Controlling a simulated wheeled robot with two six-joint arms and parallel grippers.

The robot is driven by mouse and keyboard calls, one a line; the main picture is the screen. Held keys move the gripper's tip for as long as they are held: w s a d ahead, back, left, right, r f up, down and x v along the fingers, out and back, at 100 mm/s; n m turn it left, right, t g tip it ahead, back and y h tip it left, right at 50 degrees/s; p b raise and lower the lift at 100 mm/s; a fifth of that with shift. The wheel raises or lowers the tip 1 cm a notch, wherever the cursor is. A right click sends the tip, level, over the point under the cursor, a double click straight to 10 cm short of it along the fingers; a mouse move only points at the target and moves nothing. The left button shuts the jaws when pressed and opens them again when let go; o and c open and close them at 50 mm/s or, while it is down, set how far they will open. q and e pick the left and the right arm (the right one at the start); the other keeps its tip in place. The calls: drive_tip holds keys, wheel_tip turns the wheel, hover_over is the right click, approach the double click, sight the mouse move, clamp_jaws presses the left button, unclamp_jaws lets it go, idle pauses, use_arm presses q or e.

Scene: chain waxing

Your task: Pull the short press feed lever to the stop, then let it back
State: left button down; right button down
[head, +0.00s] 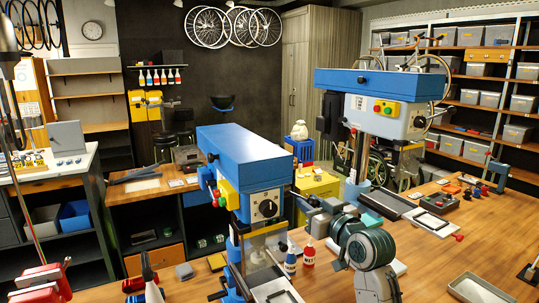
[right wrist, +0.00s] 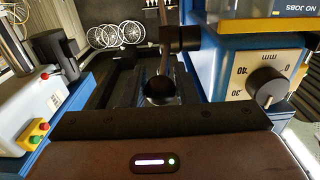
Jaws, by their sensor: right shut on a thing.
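The short press (head: 243,150) has a blue top, a grey front with a black dial, and a yellow switch box; it stands at the middle of the head view. Its dial face shows in the right wrist view (right wrist: 255,85). The short press feed lever ends in a black ball knob (right wrist: 160,90), with its dark hub just above. My right gripper (head: 308,207) is at the right side of the short press, shut on the feed lever near the knob. The head view hardly shows the lever behind my gripper. My left gripper is not in view.
A taller blue press (head: 385,85) stands behind to the right. Small bottles (head: 308,256) stand on the bench close to the short press. A grey tray (head: 478,288) lies at the front right.

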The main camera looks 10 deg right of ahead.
drive_tip(key=shift+f, duration=0.5)
drive_tip(key=shift+f, duration=0.35)
idle(0.6)
drive_tip(key=shift+f, duration=0.15)
drive_tip(key=shift+f, duration=0.3)
idle(0.4)
